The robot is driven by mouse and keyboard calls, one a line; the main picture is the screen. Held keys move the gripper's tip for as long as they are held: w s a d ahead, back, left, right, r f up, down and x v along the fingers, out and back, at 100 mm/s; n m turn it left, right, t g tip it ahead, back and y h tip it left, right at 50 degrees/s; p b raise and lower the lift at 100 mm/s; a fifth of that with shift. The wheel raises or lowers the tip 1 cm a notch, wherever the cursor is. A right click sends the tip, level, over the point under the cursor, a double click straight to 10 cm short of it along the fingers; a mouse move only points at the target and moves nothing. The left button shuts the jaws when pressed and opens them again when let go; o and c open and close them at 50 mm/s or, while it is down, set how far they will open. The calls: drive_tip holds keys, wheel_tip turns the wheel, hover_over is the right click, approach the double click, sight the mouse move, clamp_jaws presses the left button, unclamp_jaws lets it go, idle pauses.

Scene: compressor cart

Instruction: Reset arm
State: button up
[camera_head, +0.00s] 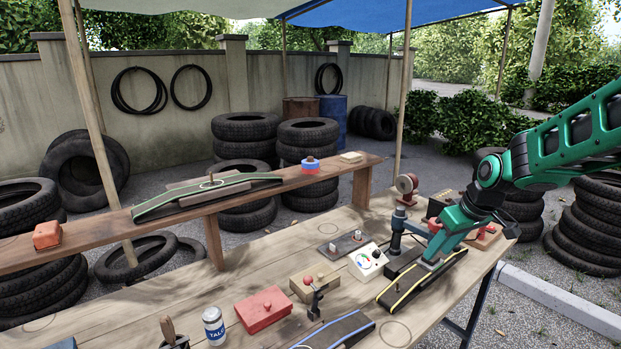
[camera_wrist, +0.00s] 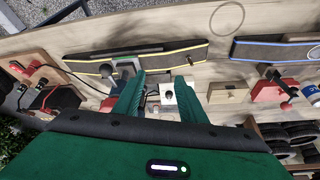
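My green arm reaches in from the right in the head view, with my gripper (camera_head: 432,250) low over the right part of the workbench. In the wrist view the two green fingers of my gripper (camera_wrist: 160,78) stand apart with nothing held between them. A ramp with yellow edges (camera_head: 400,290) lies below the gripper; it also shows in the wrist view (camera_wrist: 180,54). A grey upright piece (camera_wrist: 125,68) stands at that ramp, just left of the left finger. Whether a finger touches it I cannot tell.
A white box with a dial (camera_head: 367,262), a wooden box (camera_head: 314,283), a red box (camera_head: 263,309), a talc bottle (camera_head: 214,325) and a blue-edged ramp (camera_head: 340,330) stand on the workbench. A raised shelf (camera_head: 335,170) runs behind, holding a green-edged ramp (camera_head: 205,195).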

drive_tip(key=s+d+m+g, duration=0.1)
drive_tip(key=s+d+m, duration=0.1)
drive_tip(key=s, duration=0.9)
drive_tip(key=s+d+m+g+h, duration=0.1)
drive_tip(key=s+m, duration=0.4)
drive_tip(key=s, duration=0.7)
drive_tip(key=s+d+m+g, duration=0.2)
drive_tip(key=s+d+m, duration=0.1)
drive_tip(key=s, duration=0.9)
drive_tip(key=shift+d+r+h, duration=0.2)
drive_tip(key=shift+d+h, duration=0.1)
drive_tip(key=shift+d, duration=0.15)
drive_tip(key=shift+w+f, duration=0.25)
drive_tip(key=shift+w, duration=0.45)
